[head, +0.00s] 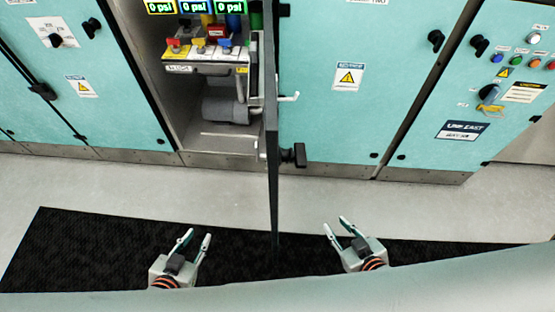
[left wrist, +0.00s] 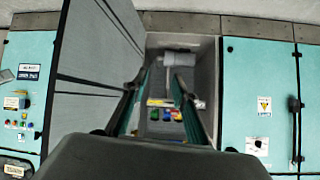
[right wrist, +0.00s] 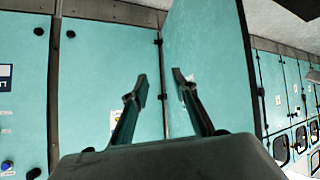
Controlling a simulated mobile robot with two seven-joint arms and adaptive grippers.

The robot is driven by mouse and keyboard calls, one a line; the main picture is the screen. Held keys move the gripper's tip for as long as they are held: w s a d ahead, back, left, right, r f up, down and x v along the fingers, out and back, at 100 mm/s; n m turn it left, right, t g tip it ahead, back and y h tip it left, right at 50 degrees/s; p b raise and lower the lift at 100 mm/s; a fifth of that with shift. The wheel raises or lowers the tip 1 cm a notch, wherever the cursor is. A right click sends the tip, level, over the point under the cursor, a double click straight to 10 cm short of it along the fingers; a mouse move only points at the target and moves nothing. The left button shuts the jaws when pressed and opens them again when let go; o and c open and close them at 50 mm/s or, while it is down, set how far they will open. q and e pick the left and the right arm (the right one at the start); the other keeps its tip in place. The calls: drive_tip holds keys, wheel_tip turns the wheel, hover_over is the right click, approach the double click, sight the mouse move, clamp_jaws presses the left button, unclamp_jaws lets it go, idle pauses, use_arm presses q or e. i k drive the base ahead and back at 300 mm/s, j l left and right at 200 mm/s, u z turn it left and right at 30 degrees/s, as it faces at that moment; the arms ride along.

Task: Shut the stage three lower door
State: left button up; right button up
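The lower door (head: 272,120) stands wide open, seen almost edge-on in the head view. Its grey inner face (left wrist: 95,35) shows at left in the left wrist view, and its teal outer face (right wrist: 205,45) in the right wrist view. A black handle (head: 294,155) shows beside the door's edge. The open compartment (head: 222,142) lies left of the door. My left gripper (head: 198,236) is open and empty, left of the door on its inner side. My right gripper (head: 336,225) is open and empty, right of the door on its outer side. Neither appears to touch it.
Inside the compartment are a grey cylinder (head: 225,110), coloured valves (head: 197,48) and 0 psi readouts (head: 203,6). Closed teal cabinets (head: 345,110) flank it, one with a switch panel (head: 505,75). A black mat (head: 90,245) lies on the clear grey floor.

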sight(268, 99)
drive_tip(key=l+u, duration=0.35)
drive_tip(key=l, duration=0.3)
drive_tip(key=l+u, duration=0.3)
drive_tip(key=l, duration=0.35)
